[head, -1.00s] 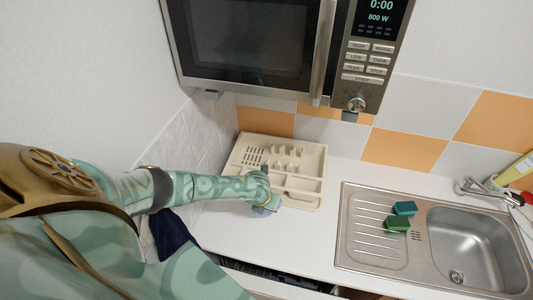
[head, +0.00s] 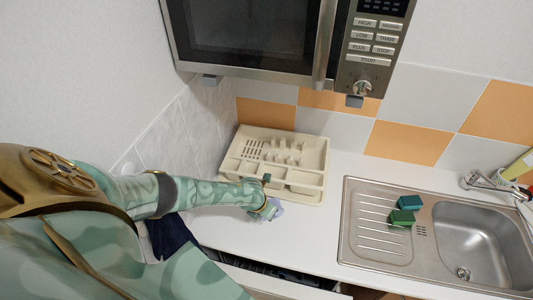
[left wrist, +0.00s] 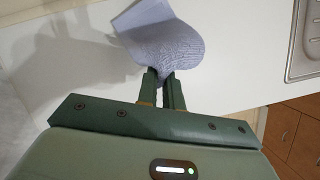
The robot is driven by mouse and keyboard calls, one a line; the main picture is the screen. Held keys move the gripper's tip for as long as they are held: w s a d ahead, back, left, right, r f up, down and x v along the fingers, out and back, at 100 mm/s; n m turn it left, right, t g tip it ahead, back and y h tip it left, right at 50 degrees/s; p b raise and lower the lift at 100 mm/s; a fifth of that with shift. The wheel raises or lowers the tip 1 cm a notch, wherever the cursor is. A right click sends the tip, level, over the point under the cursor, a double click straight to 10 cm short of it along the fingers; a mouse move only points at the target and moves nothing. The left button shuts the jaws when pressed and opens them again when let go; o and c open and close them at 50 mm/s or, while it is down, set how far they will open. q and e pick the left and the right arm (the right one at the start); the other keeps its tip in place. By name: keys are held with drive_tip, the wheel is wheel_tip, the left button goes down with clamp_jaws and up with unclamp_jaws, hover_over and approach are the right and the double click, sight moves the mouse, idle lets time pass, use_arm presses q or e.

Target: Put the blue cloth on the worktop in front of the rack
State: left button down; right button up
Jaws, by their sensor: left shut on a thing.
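The pale blue cloth (left wrist: 165,42) is pinched at one edge between the fingers of my left gripper (left wrist: 163,80) and spreads out beyond them over the white worktop (left wrist: 230,70). In the head view only a small part of the cloth (head: 278,208) shows beside my left gripper (head: 267,210). The gripper is just in front of the cream rack (head: 300,150), near its front edge. I cannot tell whether the cloth touches the worktop. My right gripper is not in view.
A steel sink (head: 475,240) with a drainer holds a blue sponge (head: 410,202) and a green sponge (head: 401,218). A microwave (head: 250,40) hangs above the rack. A dark navy cloth (head: 172,238) shows below my left arm. The worktop between rack and sink is clear.

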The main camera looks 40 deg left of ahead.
use_arm(q)
drive_tip(key=s+d+f+b, duration=0.1)
drive_tip(key=s, duration=0.1)
drive_tip(key=s+d+f+b, duration=0.1)
drive_tip(key=s+d+f, duration=0.1)
drive_tip(key=s+d+f+b, duration=0.1)
drive_tip(key=s+d+f, duration=0.1)
drive_tip(key=shift+s, duration=0.2)
drive_tip(key=c, duration=1.2)
unclamp_jaws()
